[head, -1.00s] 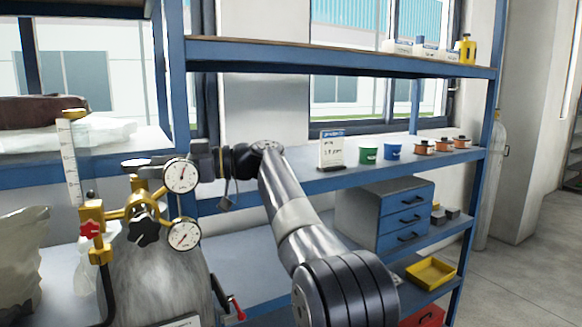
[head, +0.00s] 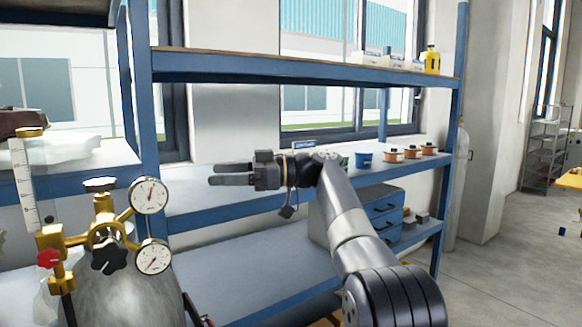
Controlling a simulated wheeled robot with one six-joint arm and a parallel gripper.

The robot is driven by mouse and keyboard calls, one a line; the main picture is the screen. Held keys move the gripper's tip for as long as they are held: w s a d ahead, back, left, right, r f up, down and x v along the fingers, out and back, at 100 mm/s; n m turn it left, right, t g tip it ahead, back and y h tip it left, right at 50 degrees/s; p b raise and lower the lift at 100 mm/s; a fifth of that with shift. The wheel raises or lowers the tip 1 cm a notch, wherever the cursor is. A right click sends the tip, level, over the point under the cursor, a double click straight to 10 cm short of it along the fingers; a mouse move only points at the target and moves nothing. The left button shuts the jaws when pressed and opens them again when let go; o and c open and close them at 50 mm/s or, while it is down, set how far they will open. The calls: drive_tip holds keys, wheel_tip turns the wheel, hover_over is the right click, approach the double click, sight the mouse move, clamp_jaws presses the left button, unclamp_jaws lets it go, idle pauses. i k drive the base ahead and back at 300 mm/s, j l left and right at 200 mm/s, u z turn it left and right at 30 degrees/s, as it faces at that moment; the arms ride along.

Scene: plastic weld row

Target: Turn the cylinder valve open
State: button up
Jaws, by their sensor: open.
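The gas cylinder (head: 108,293) stands at the lower left, grey and rounded, its lower part out of frame. Its valve handwheel (head: 100,184), dark-topped with brass below, sits on top of the brass fittings. A brass regulator (head: 103,229) with two white round gauges and a black star knob (head: 108,255) is mounted there. My gripper (head: 212,174) is to the right of the valve, beyond the upper gauge in the picture. Its two dark fingers point left, apart and empty. It appears clear of the valve and gauges; the depth between them is hard to tell.
A red knob (head: 48,258) and an upright flow tube (head: 24,185) stand left of the regulator. A blue shelf rack (head: 300,68) with pots and spools stands behind my arm. Open floor (head: 500,270) lies at the right.

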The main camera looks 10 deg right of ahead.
sight(100, 187)
drive_tip(key=z, duration=0.2)
drive_tip(key=u, duration=1.1)
drive_tip(key=i, duration=0.05)
